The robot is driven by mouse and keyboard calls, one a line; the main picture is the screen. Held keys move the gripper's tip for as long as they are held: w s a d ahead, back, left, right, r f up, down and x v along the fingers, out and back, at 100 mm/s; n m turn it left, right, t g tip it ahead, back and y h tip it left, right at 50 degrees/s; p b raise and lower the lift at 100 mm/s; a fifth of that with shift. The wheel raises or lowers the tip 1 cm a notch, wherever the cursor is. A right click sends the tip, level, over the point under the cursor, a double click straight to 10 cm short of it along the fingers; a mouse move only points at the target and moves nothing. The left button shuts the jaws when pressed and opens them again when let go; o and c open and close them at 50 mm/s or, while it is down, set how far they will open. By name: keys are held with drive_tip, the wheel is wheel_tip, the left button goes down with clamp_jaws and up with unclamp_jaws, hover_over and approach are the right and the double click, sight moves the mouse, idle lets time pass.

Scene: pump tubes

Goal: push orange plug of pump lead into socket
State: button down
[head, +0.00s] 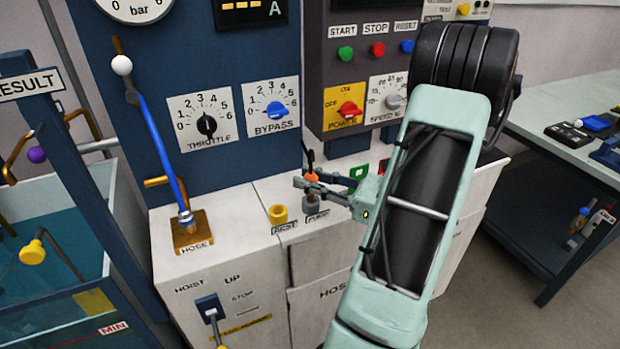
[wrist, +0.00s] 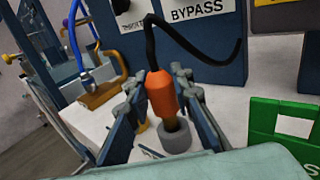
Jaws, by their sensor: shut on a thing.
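The orange plug (wrist: 160,92) with its black lead (wrist: 152,40) stands nearly upright between my fingers in the wrist view. In the head view the orange plug (head: 311,176) shows small at my fingertips. The grey round socket (wrist: 174,137) is right below the plug, and it also shows in the head view (head: 311,203). The plug's brownish lower end meets the socket's opening; how deep it sits I cannot tell. My gripper (head: 308,183) is shut on the plug, with a finger on each side of it in the wrist view (wrist: 163,100).
A yellow socket (head: 279,214) stands just left of the grey one on the white cabinet top. A green block (head: 357,173) is right of the gripper. The blue hose (head: 165,150) rises at the left. The dark-blue panel stands behind.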

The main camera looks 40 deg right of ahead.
drive_tip(key=shift+f+b, duration=0.85)
drive_tip(key=shift+f, duration=0.6)
drive_tip(key=c, duration=1.6)
unclamp_jaws()
drive_tip(key=v, duration=1.2)
drive_tip(key=shift+w, duration=0.1)
